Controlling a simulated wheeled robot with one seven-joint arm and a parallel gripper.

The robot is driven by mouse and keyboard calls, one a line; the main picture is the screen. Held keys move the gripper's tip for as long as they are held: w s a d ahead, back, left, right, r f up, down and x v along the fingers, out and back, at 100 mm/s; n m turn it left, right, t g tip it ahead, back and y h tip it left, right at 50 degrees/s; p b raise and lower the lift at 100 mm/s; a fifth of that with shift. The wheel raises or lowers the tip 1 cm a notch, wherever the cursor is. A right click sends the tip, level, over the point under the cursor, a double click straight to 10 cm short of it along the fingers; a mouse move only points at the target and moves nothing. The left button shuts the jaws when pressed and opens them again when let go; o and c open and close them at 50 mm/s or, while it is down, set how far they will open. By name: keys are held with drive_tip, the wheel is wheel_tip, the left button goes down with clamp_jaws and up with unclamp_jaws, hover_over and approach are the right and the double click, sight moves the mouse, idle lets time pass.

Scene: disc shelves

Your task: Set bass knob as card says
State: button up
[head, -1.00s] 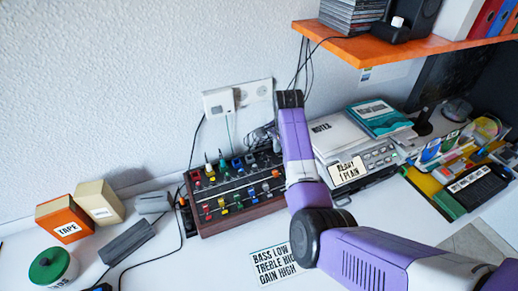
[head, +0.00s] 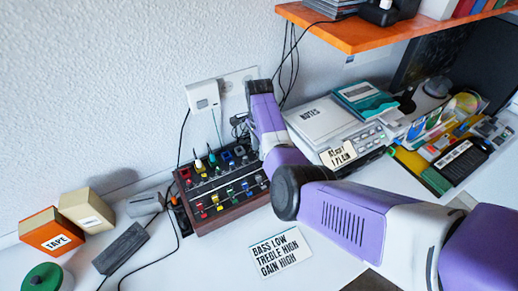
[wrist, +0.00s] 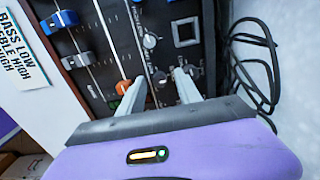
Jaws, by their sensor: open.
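The mixer (head: 228,216) is a dark panel in a wooden case, carrying rows of coloured knobs and sliders. A white card (head: 280,251) reading "BASS LOW, TREBLE HIGH, GAIN HIGH" lies in front of it; part of the card (wrist: 22,50) shows in the wrist view. My gripper (wrist: 160,88) is open over the panel. An orange knob (wrist: 123,87) is by its left finger. A small dark knob (wrist: 160,77) shows between the fingers, and a grey knob (wrist: 150,41) lies beyond them. I cannot read which knob is bass. The fingers are not visible in the head view.
A cable coil (wrist: 255,60) lies beside the mixer. A device with a notes sheet (head: 318,120) stands right of it. An orange shelf (head: 375,33) hangs above. Tape boxes (head: 52,232) and a green-lidded jar (head: 45,278) stand left.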

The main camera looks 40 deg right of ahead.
clamp_jaws()
drive_tip(key=shift+n, duration=0.4)
drive_tip(key=n+p, duration=0.1)
drive_tip(key=n, duration=0.2)
drive_tip(key=shift+n, duration=0.4)
drive_tip(key=n+p, duration=0.1)
drive_tip(key=n, duration=0.9)
drive_tip(key=n+p, duration=0.1)
drive_tip(key=n, duration=0.4)
idle(0.5)
